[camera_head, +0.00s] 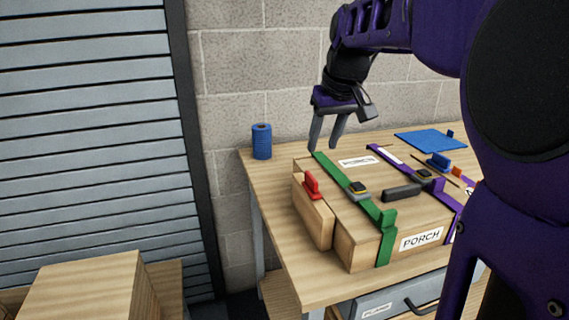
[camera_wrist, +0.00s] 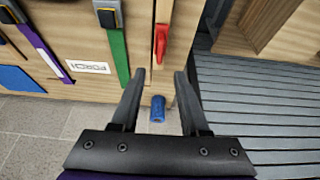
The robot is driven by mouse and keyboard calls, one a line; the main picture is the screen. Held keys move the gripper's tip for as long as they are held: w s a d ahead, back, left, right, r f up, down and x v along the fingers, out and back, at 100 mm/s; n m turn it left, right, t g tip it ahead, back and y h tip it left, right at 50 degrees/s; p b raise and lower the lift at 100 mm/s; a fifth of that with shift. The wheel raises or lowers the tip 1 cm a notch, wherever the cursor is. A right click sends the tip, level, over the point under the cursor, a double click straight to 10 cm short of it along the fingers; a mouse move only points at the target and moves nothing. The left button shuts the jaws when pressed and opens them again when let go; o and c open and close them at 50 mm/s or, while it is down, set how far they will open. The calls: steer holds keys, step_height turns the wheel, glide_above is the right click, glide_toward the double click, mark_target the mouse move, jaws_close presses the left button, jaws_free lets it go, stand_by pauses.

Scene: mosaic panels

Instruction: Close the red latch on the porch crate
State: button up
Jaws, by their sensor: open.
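The wooden crate (camera_head: 362,247) sits on the workbench with a PORCH label (camera_head: 421,239) on its front. The red latch (camera_head: 312,186) stands up from the narrow wooden piece at the crate's left end; it also shows in the wrist view (camera_wrist: 161,45), just beyond the fingertips. My gripper (camera_head: 324,146) is open and empty, above the crate's far left edge, behind the latch and apart from it. In the wrist view the gap between the fingers (camera_wrist: 160,73) lines up roughly with the latch. Whether the fingers touch the crate is unclear.
A green strap (camera_head: 345,180) and a purple strap (camera_head: 440,195) cross the crate, with a dark handle (camera_head: 401,191) between them. A blue roll (camera_head: 261,141) stands at the bench's back left corner. A blue mat (camera_head: 425,142) lies at the back right. A shutter is at left.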

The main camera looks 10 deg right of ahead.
mark_target(312, 176)
steer(key=b+x, duration=0.1)
steer(key=x, duration=1.1)
steer(key=shift+a+b, duration=0.1)
steer(key=shift+b, duration=0.3)
steer(key=shift+r, duration=0.1)
steer(key=shift+c, duration=0.2)
jaws_close()
